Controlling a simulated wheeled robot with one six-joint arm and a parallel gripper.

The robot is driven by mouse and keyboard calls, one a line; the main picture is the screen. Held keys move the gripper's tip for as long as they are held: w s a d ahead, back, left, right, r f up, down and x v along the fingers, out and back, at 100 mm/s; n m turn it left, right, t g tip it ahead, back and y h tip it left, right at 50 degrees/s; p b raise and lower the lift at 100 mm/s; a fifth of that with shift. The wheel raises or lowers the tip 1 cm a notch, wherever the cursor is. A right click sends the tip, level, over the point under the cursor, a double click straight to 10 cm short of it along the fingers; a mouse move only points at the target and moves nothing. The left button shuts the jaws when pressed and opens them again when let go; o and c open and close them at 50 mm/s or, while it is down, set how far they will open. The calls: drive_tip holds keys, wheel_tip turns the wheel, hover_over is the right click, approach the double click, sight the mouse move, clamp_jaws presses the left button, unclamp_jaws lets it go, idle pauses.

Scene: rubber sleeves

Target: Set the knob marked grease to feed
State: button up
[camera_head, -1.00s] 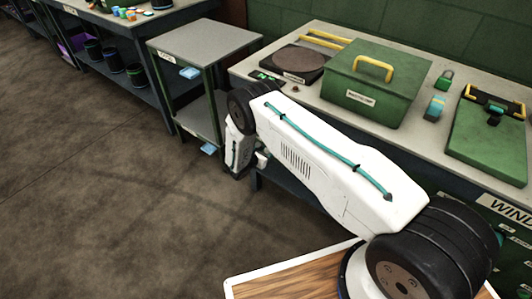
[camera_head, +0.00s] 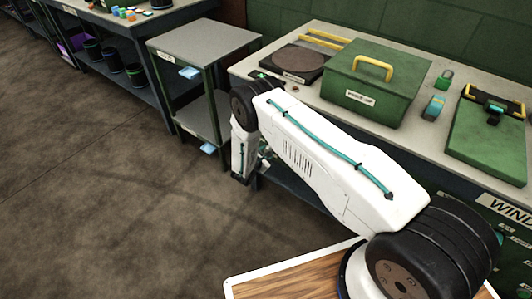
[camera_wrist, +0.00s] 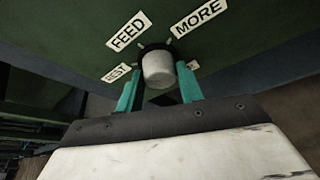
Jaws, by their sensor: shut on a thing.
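A pale grey round knob (camera_wrist: 158,70) with a dark base sits on a dark green panel (camera_wrist: 75,25) in the wrist view. Around it are the labels FEED (camera_wrist: 128,30) at upper left, MORE (camera_wrist: 198,19) at upper right and REST (camera_wrist: 115,72) at left. Another label at right is mostly hidden by a finger. My gripper (camera_wrist: 159,86) is shut on the knob, with one teal finger on each side. Which mark the knob points to cannot be told, and no grease label is legible. In the head view the knob is hidden.
In the head view my arm reaches down to the front of a bench (camera_head: 420,130). On the bench are a green box (camera_head: 375,85) with a yellow handle and a dark round plate (camera_head: 297,62). A grey shelf stand (camera_head: 205,42) is close on the left. The floor (camera_head: 120,190) is clear.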

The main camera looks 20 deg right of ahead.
drive_tip(key=m+t, duration=0.1)
drive_tip(key=m, duration=0.1)
drive_tip(key=m+t, duration=0.1)
drive_tip(key=m, duration=0.1)
drive_tip(key=shift+s+d+f+m+t+y, duration=0.1)
drive_tip(key=shift+s+m+t+y, duration=0.05)
drive_tip(key=shift+m+t+y, duration=0.25)
idle(0.4)
drive_tip(key=o, duration=1)
drive_tip(key=v, duration=0.7)
drive_tip(key=shift+s, duration=0.35)
drive_tip(key=shift+a, duration=0.25)
